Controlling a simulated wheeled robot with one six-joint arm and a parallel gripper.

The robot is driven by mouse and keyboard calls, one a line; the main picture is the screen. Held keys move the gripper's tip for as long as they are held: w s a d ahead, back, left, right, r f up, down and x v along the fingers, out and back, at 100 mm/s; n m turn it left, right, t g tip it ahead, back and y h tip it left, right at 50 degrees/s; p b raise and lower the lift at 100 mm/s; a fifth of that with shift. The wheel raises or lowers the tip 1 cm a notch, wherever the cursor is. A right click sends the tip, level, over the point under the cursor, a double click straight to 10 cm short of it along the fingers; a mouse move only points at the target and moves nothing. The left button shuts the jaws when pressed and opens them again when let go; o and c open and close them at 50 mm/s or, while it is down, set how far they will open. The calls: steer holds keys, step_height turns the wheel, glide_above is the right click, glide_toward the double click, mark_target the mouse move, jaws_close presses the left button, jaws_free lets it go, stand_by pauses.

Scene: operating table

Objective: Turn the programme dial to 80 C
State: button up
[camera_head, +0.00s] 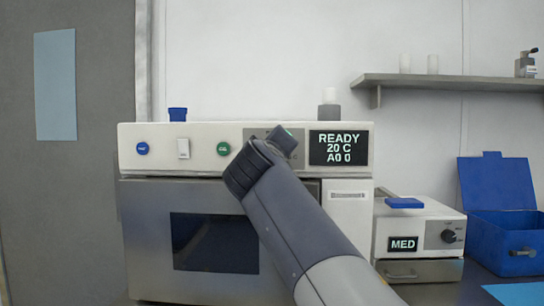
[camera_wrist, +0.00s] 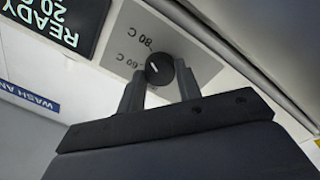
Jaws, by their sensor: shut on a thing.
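The programme dial (camera_wrist: 158,68) is a round black knob with a small white mark, on a grey plate (camera_wrist: 197,60) printed with 80 C and 60 C. In the wrist view the mark points towards the upper left, on the labels' side; its exact setting is hard to tell. My gripper (camera_wrist: 160,78) is shut on the dial, one finger on each side. In the head view my gripper (camera_head: 284,140) covers the dial. The display (camera_head: 339,147) beside it reads READY, 20 C, A0 0.
The white panel (camera_head: 201,138) carries a blue button (camera_head: 142,149), a white switch (camera_head: 183,148) and a green button (camera_head: 223,149). Below is a grey door with a dark window (camera_head: 214,243). A MED box (camera_head: 416,232) and a blue case (camera_head: 505,213) stand at right.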

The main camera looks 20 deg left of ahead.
stand_by(0.4)
steer(key=o, duration=1)
steer(key=b+v, duration=0.2)
steer(key=v, duration=0.8)
steer(key=shift+s+d, duration=0.1)
steer(key=shift+s, duration=0.25)
steer(key=shift+w, duration=0.1)
